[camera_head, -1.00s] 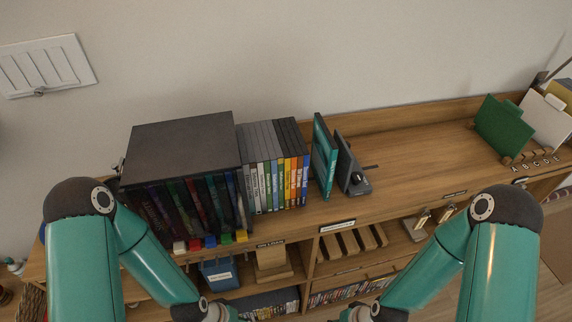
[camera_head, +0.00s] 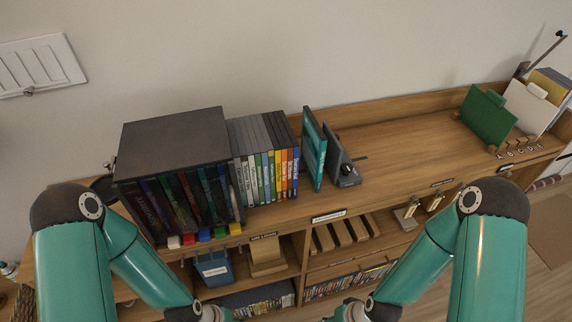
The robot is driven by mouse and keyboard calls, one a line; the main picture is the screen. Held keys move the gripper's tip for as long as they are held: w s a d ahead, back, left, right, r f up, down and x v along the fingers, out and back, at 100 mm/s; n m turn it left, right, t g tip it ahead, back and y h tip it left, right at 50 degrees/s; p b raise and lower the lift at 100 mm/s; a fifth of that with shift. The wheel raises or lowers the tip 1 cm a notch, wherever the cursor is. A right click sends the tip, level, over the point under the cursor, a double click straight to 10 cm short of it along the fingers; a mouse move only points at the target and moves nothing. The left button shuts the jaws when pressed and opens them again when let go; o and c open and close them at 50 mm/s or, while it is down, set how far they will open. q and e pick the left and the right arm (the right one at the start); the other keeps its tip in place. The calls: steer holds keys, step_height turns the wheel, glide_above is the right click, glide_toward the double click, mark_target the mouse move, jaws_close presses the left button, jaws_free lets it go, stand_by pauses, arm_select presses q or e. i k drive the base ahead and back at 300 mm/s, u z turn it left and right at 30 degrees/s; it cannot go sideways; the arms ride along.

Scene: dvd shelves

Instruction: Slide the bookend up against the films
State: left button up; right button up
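A row of upright films (camera_head: 264,160) stands on the shelf top, right of a dark box. A teal case (camera_head: 313,150) stands apart from the row, with a narrow gap between them. The dark grey bookend (camera_head: 341,162) stands just right of the teal case, its upright plate leaning a little and its foot reaching right. I cannot tell whether the two touch. My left arm comes in from the left and my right arm from the right, both low in front of the shelf. Their gripper fingers are cut off at the bottom edge.
The dark box (camera_head: 175,140) holds several dark cases, with coloured tabs below them. The shelf top right of the bookend is clear up to a green divider (camera_head: 487,115). Lower compartments hold a blue bin (camera_head: 214,268) and wooden blocks (camera_head: 341,234).

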mark_target(336, 155)
steer(key=u, duration=0.1)
steer(key=k, duration=0.45)
steer(key=z, duration=0.4)
steer(key=i, duration=0.2)
steer(key=u, duration=2.65)
steer(key=k, duration=1.7)
steer(key=u, duration=1.15)
steer(key=i, duration=0.1)
steer(key=z, duration=2.7)
steer(key=i, duration=0.7)
steer(key=u, duration=0.2)
